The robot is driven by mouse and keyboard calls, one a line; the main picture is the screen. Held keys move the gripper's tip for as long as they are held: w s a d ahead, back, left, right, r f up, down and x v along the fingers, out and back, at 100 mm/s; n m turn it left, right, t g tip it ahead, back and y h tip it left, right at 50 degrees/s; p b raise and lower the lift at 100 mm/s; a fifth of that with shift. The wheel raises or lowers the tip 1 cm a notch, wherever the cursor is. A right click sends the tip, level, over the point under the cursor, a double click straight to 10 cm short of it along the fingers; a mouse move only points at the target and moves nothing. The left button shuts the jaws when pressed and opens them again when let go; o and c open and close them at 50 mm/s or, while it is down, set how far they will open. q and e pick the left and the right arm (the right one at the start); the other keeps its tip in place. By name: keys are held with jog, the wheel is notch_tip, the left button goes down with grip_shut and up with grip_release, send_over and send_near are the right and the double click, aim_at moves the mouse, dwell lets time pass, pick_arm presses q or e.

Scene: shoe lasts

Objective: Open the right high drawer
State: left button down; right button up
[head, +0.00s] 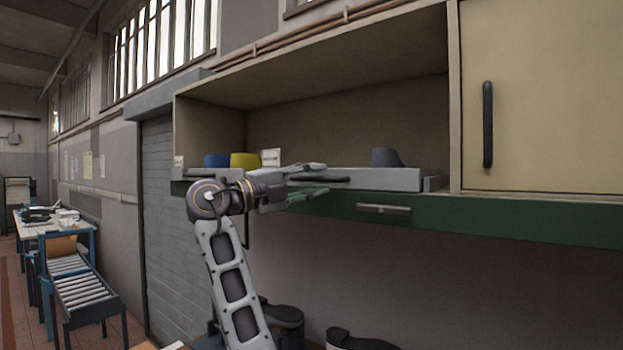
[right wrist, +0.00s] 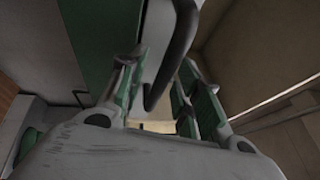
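A light grey drawer (head: 385,180) lies low in the open wall cabinet, with a dark bar handle (head: 335,179) on its front. I cannot tell whether it stands slightly out. My right gripper (head: 318,179) is at the handle, one finger above it and one below. In the right wrist view the right gripper (right wrist: 158,95) is open, and the black handle (right wrist: 172,55) reaches between its fingers, with gaps visible. The fingers are not closed on it. My left gripper is not in view.
A green rail (head: 500,218) with a metal handle (head: 384,209) runs below the drawer. A beige cabinet door (head: 545,95) is shut at the right. Blue (head: 216,160), yellow (head: 244,160) and grey (head: 386,157) objects sit in the cabinet. A roller conveyor (head: 85,290) stands far left.

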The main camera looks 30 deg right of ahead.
jog(key=shift+c, duration=0.4)
grip_shut()
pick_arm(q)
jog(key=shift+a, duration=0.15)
pick_arm(e)
jog(key=shift+f, duration=0.1)
